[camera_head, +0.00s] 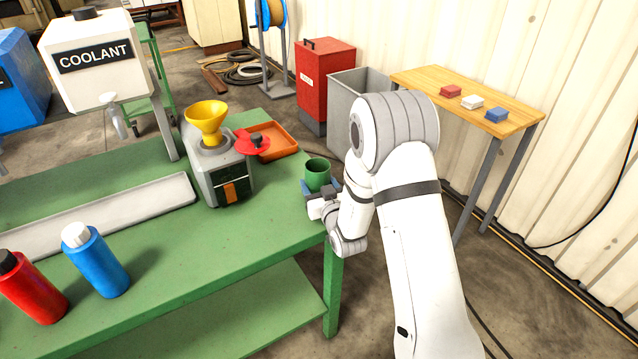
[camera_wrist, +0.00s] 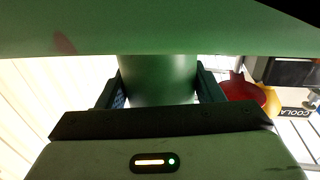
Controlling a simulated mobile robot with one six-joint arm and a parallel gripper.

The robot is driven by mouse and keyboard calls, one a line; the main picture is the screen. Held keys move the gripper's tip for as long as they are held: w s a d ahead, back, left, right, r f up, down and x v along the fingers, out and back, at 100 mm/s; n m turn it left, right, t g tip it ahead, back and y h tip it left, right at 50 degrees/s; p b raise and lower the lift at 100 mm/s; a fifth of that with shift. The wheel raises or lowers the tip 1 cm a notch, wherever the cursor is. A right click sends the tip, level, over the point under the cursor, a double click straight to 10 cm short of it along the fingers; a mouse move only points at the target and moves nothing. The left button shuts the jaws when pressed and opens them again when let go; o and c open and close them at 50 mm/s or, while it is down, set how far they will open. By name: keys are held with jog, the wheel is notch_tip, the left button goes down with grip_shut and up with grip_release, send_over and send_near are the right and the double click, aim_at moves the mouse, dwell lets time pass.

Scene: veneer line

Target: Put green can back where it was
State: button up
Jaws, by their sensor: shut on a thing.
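The green can (camera_head: 317,172) is upright and open at the top, at the right end of the green table (camera_head: 215,250). My gripper (camera_head: 321,187) is shut on the can, with one dark finger on each side of it. In the wrist view the can (camera_wrist: 158,78) sits between both fingers, and the green table surface (camera_wrist: 150,28) fills the top of the picture. The can's base is hidden, so I cannot tell whether it touches the table.
A grey machine (camera_head: 222,172) with a yellow funnel (camera_head: 206,116), a red lid (camera_head: 252,143) and an orange tray (camera_head: 272,140) stand left of the can. Blue (camera_head: 96,262) and red (camera_head: 30,288) bottles are at front left. A wooden table (camera_head: 425,82) is beyond.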

jog(key=shift+f, duration=0.1)
jog(key=o, duration=1.2)
